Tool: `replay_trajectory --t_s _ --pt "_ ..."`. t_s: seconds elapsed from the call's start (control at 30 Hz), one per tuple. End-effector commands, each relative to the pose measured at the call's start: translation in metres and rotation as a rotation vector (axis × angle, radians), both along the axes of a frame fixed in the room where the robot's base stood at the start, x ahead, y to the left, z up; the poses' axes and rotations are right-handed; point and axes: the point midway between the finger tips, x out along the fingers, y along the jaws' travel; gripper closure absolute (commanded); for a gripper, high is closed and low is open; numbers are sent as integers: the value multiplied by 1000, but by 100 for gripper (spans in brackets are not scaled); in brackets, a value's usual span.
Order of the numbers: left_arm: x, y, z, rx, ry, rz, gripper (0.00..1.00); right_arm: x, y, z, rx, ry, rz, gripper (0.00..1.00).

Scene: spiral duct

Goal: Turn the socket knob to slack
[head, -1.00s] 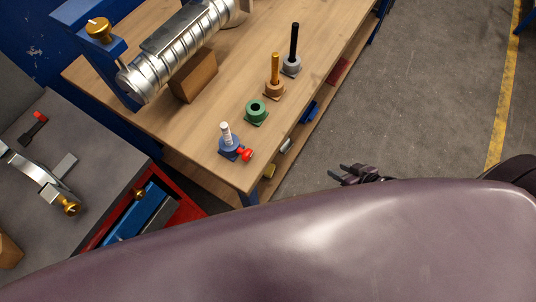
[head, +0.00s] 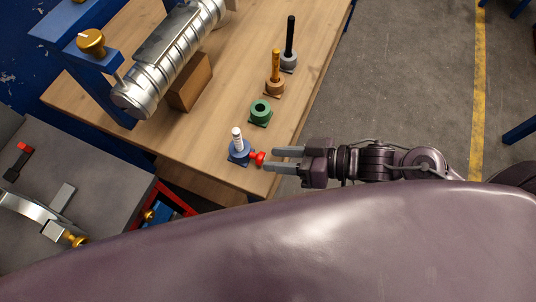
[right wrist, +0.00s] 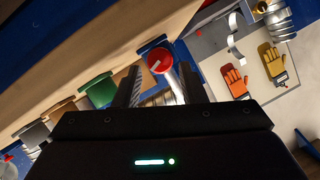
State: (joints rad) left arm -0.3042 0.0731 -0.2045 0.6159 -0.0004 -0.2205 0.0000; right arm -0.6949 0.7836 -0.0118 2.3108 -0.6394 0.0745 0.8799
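The red socket knob (head: 258,157) sticks out of the side of a blue socket (head: 239,151) near the front corner of the wooden bench. A white threaded pin (head: 237,138) stands upright in that socket. My right gripper (head: 272,160) is open, with its fingers pointing left at the knob. I see no grip on the knob. In the right wrist view the knob (right wrist: 159,61) shows a red face with a white line, in the gap between the open fingers (right wrist: 160,88). My left gripper is in neither view.
A green socket (head: 260,111), an orange socket with a pin (head: 275,75) and a grey socket with a black pin (head: 290,45) stand behind in a row. A silver spiral duct (head: 165,65) lies on the left. Open floor (head: 400,85) lies right of the bench.

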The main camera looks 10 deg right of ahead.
Motion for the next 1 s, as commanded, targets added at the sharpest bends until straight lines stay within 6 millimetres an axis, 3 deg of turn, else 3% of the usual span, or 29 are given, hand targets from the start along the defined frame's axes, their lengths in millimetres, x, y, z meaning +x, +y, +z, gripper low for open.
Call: replay_trajectory --t_s 0.23,0.6,0.83,1.0 --pt "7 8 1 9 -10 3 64 11 21 -8 1 -1 -2 63" --pt "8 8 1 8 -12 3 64 12 25 -11 -2 0 0 63" --pt "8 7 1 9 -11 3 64 12 25 -11 -2 0 0 93" --pt "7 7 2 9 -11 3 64 12 25 -10 -5 -6 0 95"
